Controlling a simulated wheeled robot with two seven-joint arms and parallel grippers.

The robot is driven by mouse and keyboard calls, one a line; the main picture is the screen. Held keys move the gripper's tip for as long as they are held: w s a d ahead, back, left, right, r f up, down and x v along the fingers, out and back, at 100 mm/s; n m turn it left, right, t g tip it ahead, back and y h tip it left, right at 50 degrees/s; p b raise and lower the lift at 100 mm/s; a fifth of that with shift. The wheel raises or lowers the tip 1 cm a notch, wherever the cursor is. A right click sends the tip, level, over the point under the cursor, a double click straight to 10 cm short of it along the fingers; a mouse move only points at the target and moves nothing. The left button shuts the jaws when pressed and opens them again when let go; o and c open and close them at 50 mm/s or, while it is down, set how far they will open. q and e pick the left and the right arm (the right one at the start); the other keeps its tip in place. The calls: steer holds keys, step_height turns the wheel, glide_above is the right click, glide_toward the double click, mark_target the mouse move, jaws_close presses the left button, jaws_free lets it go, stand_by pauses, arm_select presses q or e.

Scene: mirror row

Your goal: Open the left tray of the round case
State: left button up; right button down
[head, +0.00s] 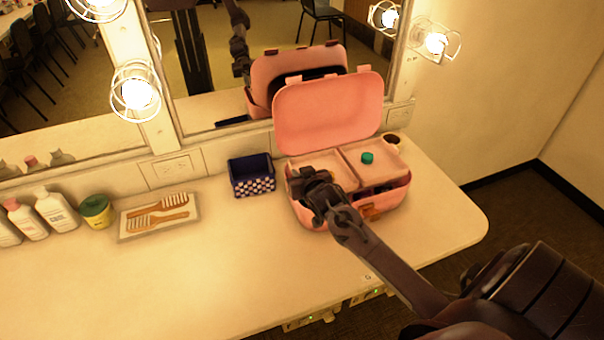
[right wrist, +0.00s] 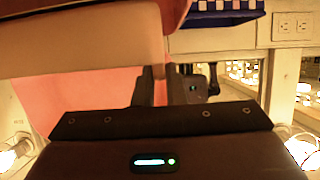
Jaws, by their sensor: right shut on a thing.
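The rounded pink case (head: 330,112) stands on the counter at the right with its lid up. Inside at the top lie two pale pink trays side by side. The left tray (head: 325,163) is partly covered by my right gripper (head: 304,181). The right tray (head: 383,158) carries a small green thing (head: 367,158). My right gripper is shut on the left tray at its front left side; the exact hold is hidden. In the right wrist view, the fingers (right wrist: 161,86) are close together beside the tray's pale wall (right wrist: 80,45). My left gripper is not in view.
A blue checkered box (head: 251,180) stands just left of the case. Farther left are a tray with combs (head: 158,222), a green-lidded jar (head: 96,211) and bottles (head: 56,210). A small dark-topped cup (head: 392,140) is behind the case. The mirror is close behind. The front counter is clear.

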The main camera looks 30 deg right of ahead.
steer(key=w+a, duration=0.2)
steer(key=a, duration=0.7)
steer(key=shift+w+a, duration=0.2)
steer(key=shift+a, duration=0.15)
steer(key=c, duration=1.5)
jaws_free()
steer(key=shift+b+v, duration=0.55)
steer(key=shift+v, duration=3.35)
steer(key=shift+f, duration=0.1)
